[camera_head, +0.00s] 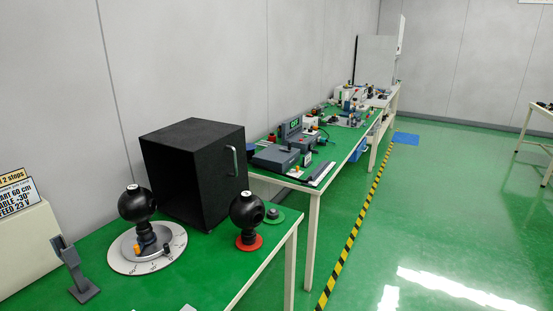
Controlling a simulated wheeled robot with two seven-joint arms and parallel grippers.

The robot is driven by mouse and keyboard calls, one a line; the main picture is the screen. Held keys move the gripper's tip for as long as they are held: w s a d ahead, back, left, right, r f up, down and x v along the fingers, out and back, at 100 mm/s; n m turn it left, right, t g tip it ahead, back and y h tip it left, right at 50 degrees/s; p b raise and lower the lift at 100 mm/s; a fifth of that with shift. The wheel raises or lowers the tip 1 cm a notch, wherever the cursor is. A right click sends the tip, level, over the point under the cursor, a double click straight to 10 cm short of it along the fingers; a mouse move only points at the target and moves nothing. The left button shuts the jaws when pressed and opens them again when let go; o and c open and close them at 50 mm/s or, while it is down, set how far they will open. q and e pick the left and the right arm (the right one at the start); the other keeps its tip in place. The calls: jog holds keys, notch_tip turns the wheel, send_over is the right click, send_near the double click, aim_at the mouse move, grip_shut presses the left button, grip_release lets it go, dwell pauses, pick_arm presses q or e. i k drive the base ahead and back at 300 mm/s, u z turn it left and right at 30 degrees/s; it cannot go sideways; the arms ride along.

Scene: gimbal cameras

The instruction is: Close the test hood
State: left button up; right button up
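A black box (185,175), which looks like the test hood, stands on the green table at the left against the wall. It has a grey vertical handle (235,160) on its right-hand face. That face looks flush with the box, but I cannot tell whether it is fully shut. No gripper is in view, and nothing touches the box.
A black ball-shaped gimbal camera (137,204) stands on a round white dial plate (119,258). Another gimbal camera (247,210) stands on a red disc close to the box. A grey stand (78,275) is at the left. The green floor (420,220) to the right is clear.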

aim_at(203, 171)
jog(key=z, duration=1.15)
jog(key=i, duration=1.25)
jog(key=u, duration=2.1)
